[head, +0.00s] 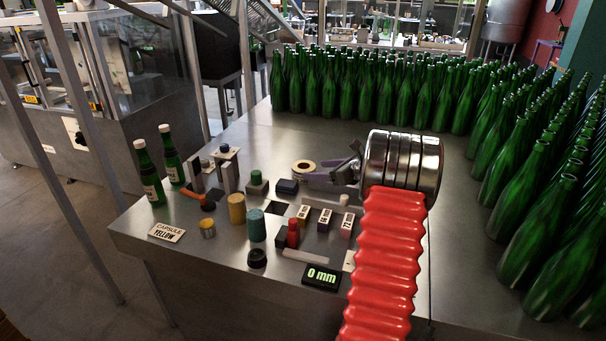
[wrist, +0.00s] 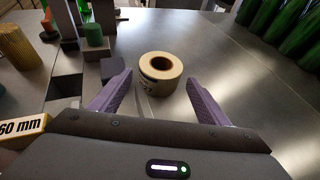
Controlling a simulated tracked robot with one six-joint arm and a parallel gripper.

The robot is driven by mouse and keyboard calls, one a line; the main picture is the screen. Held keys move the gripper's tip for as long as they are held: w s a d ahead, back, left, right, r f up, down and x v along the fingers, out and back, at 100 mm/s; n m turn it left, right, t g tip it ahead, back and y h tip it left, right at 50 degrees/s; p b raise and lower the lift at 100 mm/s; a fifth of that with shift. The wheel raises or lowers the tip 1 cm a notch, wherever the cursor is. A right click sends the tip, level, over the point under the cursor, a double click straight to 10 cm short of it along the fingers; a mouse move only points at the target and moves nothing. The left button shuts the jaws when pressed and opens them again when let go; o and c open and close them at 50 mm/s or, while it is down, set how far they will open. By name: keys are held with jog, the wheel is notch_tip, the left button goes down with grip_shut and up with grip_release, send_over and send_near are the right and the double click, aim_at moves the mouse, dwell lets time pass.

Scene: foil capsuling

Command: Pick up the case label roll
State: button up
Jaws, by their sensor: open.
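The case label roll (wrist: 161,71) is a cream ring of tape with a dark core hole and some dark print on its side. It lies flat on the steel table in the wrist view, just beyond and between my open fingertips. My gripper (wrist: 151,88) has two purple ridged fingers spread wide with nothing between them. In the head view the roll (head: 303,167) lies at the left of my gripper (head: 322,178), close to its purple fingers. My red bellows arm and metal wrist cover part of the table there.
Many green bottles (head: 372,90) stand along the back and right. Small blocks, caps and cylinders, such as a teal cylinder (head: 256,225), crowd the table left of the gripper. A black display (head: 321,277) reads 0 mm. Bare steel lies behind the roll.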

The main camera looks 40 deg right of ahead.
aim_at(311, 169)
jog(key=shift+w, duration=0.1)
jog(key=shift+x, duration=2.55)
jog(key=shift+c, duration=0.4)
jog(key=c, duration=1)
jog(key=shift+o, duration=0.2)
jog(key=shift+r, duration=0.15)
notch_tip(311, 169, up, 10)
jog(key=shift+f, duration=0.1)
